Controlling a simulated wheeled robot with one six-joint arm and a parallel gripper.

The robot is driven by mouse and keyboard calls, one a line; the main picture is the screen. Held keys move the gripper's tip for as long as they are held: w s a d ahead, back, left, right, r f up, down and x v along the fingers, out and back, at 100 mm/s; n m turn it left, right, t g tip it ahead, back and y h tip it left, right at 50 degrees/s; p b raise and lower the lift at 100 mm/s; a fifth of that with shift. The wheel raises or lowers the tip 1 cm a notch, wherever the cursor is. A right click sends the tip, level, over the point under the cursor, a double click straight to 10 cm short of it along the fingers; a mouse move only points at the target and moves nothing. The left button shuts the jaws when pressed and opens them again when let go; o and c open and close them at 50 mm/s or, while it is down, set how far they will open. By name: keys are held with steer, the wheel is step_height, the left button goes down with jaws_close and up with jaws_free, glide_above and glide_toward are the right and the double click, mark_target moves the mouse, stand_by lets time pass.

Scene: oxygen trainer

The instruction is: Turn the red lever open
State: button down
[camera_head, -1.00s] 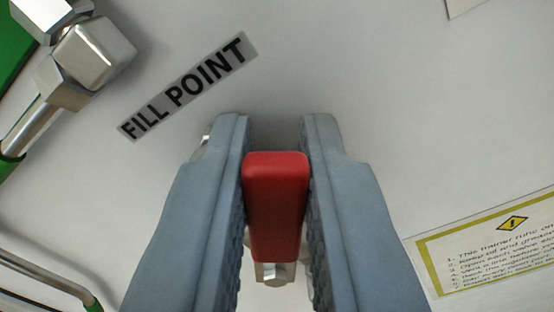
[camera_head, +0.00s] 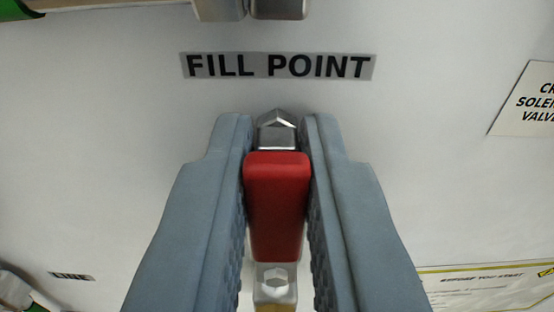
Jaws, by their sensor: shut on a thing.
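The red lever (camera_head: 275,205) is in the middle of the view, upright in the picture. My gripper (camera_head: 277,150) is shut on it, with one grey-blue finger along each side. A metal hex fitting (camera_head: 277,130) shows just beyond the lever's upper end. A metal bolt and part of a valve body (camera_head: 275,282) show below the lever, between my fingers. The rest of the valve is hidden behind the lever and fingers.
A white panel fills the background. A FILL POINT label (camera_head: 278,66) is above the lever, with metal fittings (camera_head: 270,8) at the top edge. A LINE label (camera_head: 72,276) is at lower left. Notices stand at right (camera_head: 528,100) and lower right (camera_head: 490,285).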

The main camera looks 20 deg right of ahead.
steer(key=shift+f, duration=0.15)
steer(key=c, duration=1.4)
jaws_free()
steer(key=shift+a, duration=0.1)
steer(key=v, duration=1.7)
steer(key=shift+s, duration=0.15)
